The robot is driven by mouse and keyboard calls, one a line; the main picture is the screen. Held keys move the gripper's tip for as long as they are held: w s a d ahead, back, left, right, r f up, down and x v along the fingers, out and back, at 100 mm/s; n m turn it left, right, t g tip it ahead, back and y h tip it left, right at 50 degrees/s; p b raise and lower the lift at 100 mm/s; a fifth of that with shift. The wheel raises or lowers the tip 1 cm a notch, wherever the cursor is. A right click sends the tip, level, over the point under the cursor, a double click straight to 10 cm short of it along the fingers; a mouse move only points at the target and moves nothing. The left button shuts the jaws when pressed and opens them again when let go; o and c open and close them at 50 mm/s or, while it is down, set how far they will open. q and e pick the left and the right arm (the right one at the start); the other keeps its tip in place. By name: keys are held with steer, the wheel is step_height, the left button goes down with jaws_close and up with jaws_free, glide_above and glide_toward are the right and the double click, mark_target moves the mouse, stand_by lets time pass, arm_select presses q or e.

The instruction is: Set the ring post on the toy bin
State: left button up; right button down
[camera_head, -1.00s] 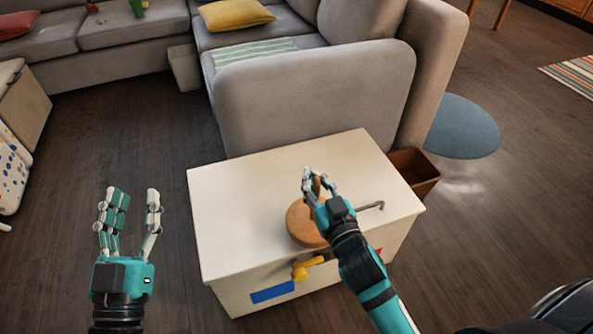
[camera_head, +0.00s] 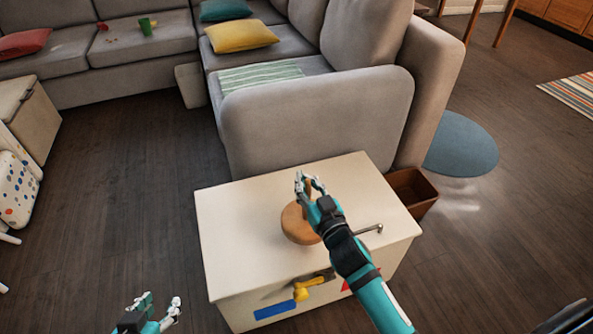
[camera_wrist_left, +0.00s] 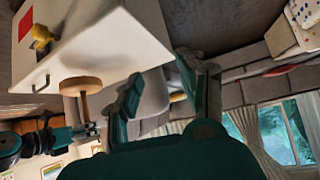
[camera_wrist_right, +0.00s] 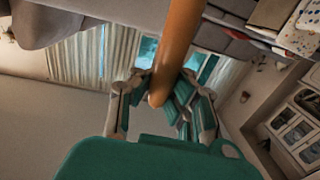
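The ring post (camera_head: 296,226) is a round wooden disc with an upright peg. It sits on the white top of the toy bin (camera_head: 238,215), near the middle. The left wrist view shows its disc (camera_wrist_left: 80,86) against the bin's top. My right gripper (camera_head: 310,180) is at the upper end of the peg. In the right wrist view, the peg (camera_wrist_right: 177,45) runs between its parted fingers, with a gap on the thumb side. Contact on the other side is unclear. My left gripper (camera_head: 160,300) is open and empty, low at the left, partly cut off.
A yellow crank (camera_head: 302,292) and a metal hook (camera_head: 370,229) stick out from the bin. A grey sofa (camera_head: 310,120) stands right behind it. A brown container (camera_head: 412,190) is at its right. Dark floor at the left is clear.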

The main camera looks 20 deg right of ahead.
arm_select(q)
steer(key=w+d+r+t+h+b, duration=0.2)
steer(key=w+r+t, duration=0.1)
steer(key=r+t, duration=0.3)
steer(key=w+d+r+t+h+b, duration=0.1)
steer(key=w+d+r+t, duration=0.15)
steer(key=r, duration=0.45)
arm_select(e)
steer(key=w+d+f+b, duration=0.1)
steer(key=w+f, duration=0.1)
steer(key=w, duration=0.4)
steer(key=w+f+b, duration=0.1)
steer(key=w+f, duration=0.1)
steer(key=w, duration=0.5)
steer(key=shift+d+f, duration=0.3)
steer(key=shift+d, duration=0.05)
steer(key=c, duration=1.5)
jaws_free()
steer(key=shift+f, duration=0.1)
arm_select(q)
step_height(320, 180, up, 8)
steer(key=s+t+h, duration=0.1)
steer(key=s+t, duration=0.1)
steer(key=t, duration=0.4)
steer(key=shift+s+a+m+h, duration=0.15)
steer(key=shift+a+m+h, duration=0.15)
arm_select(e)
steer(key=shift+o, duration=0.2)
